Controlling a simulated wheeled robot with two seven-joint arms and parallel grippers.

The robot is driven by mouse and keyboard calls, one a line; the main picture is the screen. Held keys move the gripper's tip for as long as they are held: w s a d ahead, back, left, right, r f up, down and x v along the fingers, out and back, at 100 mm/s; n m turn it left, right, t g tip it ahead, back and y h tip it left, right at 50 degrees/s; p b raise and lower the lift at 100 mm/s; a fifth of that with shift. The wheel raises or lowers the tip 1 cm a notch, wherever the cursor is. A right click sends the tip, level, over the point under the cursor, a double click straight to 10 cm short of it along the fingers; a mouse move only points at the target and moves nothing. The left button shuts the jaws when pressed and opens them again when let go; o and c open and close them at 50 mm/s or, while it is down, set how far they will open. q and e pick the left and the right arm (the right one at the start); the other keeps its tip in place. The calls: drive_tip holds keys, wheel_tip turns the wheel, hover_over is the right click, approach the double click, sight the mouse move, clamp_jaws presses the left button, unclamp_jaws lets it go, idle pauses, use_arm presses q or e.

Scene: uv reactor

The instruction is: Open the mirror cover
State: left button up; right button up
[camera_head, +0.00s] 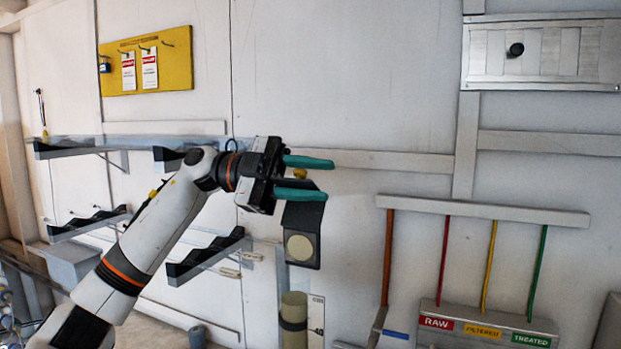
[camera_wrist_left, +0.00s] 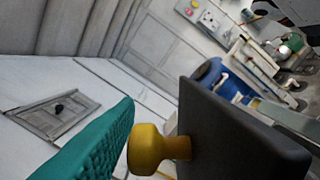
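A dark flat cover (camera_head: 303,222) with a pale round disc on its lower part hangs near the middle of the head view. It looks like the mirror cover. A yellow knob (camera_head: 299,173) shows at its top, and in the left wrist view the yellow knob (camera_wrist_left: 146,150) sticks out from a dark panel (camera_wrist_left: 235,135). My left gripper (camera_head: 320,178) is open, its teal fingers apart, with the knob appearing between them. In the wrist view one teal finger (camera_wrist_left: 95,145) is beside the knob; the other finger is hidden. Contact cannot be told. My right gripper is out of view.
A tan cylinder (camera_head: 293,318) stands below the cover. A wall panel with a black knob (camera_head: 515,50) is at upper right. Tools hang from a rack (camera_head: 480,210) at right, above a labelled box (camera_head: 485,325). Black brackets (camera_head: 205,260) are at left. The upper middle wall is bare.

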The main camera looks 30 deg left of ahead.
use_arm(q)
drive_tip(key=shift+r, duration=0.1)
clamp_jaws()
drive_tip(key=s+m, duration=0.2)
drive_tip(key=shift+m+b, duration=0.3)
drive_tip(key=shift+m, duration=0.1)
drive_tip(key=shift+s+m, duration=0.1)
drive_tip(key=shift+m, duration=0.2)
drive_tip(key=shift+o, duration=0.3)
unclamp_jaws()
drive_tip(key=shift+o, duration=1)
